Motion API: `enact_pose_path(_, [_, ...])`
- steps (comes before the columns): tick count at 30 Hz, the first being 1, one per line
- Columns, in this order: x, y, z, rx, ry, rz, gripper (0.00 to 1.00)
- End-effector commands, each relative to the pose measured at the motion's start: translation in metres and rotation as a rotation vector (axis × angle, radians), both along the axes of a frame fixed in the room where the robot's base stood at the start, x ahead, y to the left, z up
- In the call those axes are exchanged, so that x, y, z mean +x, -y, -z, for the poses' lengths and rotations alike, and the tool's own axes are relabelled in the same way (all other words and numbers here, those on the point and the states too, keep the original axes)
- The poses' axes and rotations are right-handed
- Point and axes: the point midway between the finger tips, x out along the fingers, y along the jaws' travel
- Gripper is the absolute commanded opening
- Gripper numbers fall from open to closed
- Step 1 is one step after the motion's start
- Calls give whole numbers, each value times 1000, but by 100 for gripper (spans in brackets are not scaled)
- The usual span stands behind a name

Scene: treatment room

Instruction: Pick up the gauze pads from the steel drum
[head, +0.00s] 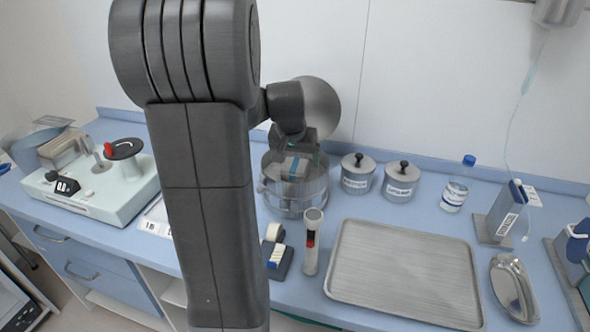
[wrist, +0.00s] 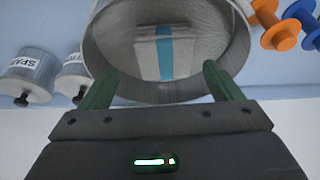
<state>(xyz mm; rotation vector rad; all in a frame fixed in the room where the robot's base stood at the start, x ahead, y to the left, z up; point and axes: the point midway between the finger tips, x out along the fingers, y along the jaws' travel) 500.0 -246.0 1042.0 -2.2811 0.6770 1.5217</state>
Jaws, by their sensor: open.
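The steel drum (head: 290,203) stands on the blue counter behind my arm in the head view. It shows large and open-topped in the wrist view (wrist: 108,50). I cannot tell whether the fingertips are inside the rim.
Two lidded steel canisters (head: 358,172) (head: 401,181) stand right of the drum. A tube holder (head: 312,242) and a tape dispenser (head: 276,252) are in front. A steel tray (head: 405,270) lies front right. Orange and blue spools (wrist: 277,38) show beside the drum in the wrist view.

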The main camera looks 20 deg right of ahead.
Motion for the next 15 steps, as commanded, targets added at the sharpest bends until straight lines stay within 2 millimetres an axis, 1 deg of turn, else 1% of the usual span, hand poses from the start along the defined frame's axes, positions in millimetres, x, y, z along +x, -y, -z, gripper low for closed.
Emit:
enact_pose_path(6, [15, 1, 25, 3, -5, -1, 85])
enact_pose_path(9, [18, 4, 36, 2, -3, 0, 85])
enact_pose_path(12, [21, 5, 42, 1, -2, 0, 85])
enact_pose_path(15, [21, 6, 43, 1, -1, 0, 85])
